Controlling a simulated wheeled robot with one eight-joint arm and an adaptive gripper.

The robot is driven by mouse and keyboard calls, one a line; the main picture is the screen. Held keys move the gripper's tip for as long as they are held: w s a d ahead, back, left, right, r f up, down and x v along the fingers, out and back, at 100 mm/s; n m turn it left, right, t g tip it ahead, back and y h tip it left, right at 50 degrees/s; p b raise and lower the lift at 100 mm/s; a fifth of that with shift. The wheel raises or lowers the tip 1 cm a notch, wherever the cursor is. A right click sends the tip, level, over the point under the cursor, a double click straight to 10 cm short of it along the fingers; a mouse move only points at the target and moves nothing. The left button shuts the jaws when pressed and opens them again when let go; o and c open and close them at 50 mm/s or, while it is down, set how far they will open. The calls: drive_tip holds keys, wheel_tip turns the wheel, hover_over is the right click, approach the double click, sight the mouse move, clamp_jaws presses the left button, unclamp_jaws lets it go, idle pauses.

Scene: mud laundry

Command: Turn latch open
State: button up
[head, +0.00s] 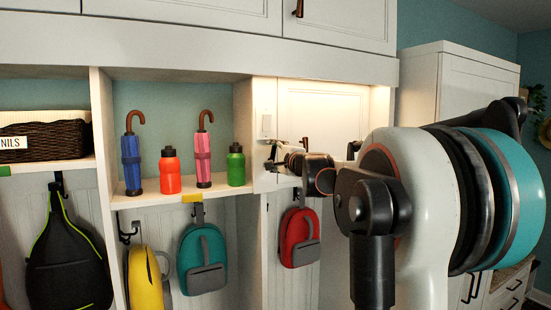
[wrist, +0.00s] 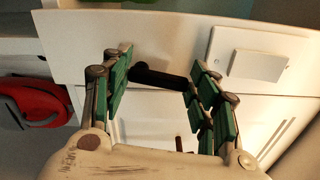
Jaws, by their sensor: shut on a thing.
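The dark latch (wrist: 158,78) is a short black bar on the white panel in the wrist view. It lies crosswise between the green-padded fingers of my gripper (wrist: 155,82), which are shut on it, spanning its length. In the head view my gripper (head: 272,160) reaches the front edge of the white cubby panel, below a small white plate. The latch is too small and too covered there to make out clearly.
The white switch-like plate (wrist: 258,65) sits right of the fingers. A red backpack (head: 299,238) hangs below the gripper. Left of it, a green bottle (head: 236,166), a red bottle (head: 170,172) and two umbrellas stand on the shelf. A wall cabinet overhangs above.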

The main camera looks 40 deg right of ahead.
drive_tip(key=shift+a+f+n, duration=0.1)
drive_tip(key=shift+a+n, duration=0.1)
drive_tip(key=shift+n, duration=0.7)
drive_tip(key=o, duration=1.1)
drive_tip(key=shift+c, duration=0.2)
drive_tip(key=v, duration=0.7)
drive_tip(key=shift+s, duration=0.2)
